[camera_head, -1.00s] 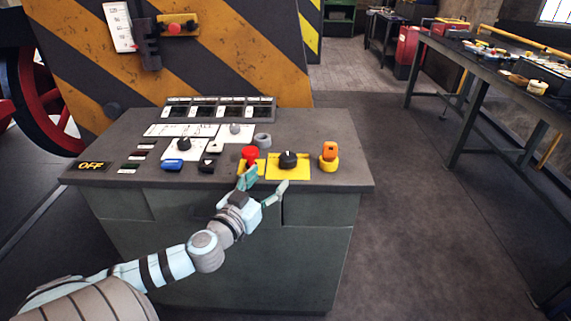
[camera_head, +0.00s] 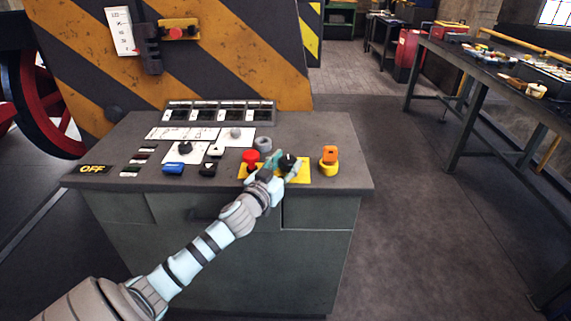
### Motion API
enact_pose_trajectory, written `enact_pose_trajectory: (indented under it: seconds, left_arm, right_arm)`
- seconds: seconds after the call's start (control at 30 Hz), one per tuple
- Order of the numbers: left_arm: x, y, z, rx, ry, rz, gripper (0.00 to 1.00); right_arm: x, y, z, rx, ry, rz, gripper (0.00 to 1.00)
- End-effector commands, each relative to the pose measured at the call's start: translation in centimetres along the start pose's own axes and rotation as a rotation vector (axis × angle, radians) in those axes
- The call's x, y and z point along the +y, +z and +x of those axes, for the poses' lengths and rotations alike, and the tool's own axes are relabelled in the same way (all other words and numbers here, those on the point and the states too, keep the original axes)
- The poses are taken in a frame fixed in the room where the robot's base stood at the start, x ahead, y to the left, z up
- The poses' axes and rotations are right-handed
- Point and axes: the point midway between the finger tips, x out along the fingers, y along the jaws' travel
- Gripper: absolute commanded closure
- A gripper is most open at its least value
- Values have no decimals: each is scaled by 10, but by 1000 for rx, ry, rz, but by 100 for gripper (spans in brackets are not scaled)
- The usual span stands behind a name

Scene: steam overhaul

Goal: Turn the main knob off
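The black knob (camera_head: 287,161) sits on a yellow plate (camera_head: 304,171) near the front right of the grey console (camera_head: 330,130). It is partly hidden by my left gripper (camera_head: 285,164). The gripper's fingers are at either side of the knob, and I cannot tell whether they press on it. The white pointer line on the knob is not clear now. My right gripper is not in view.
A red button (camera_head: 250,157) stands close left of the gripper. A grey round knob (camera_head: 263,142) is just behind. An orange switch on a yellow base (camera_head: 329,162) stands to the right. An OFF sign (camera_head: 93,169) is at the console's left edge.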

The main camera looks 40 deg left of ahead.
Motion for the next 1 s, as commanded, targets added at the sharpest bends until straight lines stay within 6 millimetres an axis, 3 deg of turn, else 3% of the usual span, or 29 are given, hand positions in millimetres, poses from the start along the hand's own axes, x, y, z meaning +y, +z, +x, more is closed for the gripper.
enact_pose_trajectory:
  seconds: [0.03,0.13,0.57,1.0]
  left_arm:
    - [0,0,0,0,1,-1,74]
    - [0,0,0,0,1,-1,88]
    - [3,1,0,3,-97,-5,88]
    - [9,4,2,3,-424,-8,87]
  right_arm:
    - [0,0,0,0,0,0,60]
    - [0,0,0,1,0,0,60]
    - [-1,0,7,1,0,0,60]
    - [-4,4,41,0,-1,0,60]
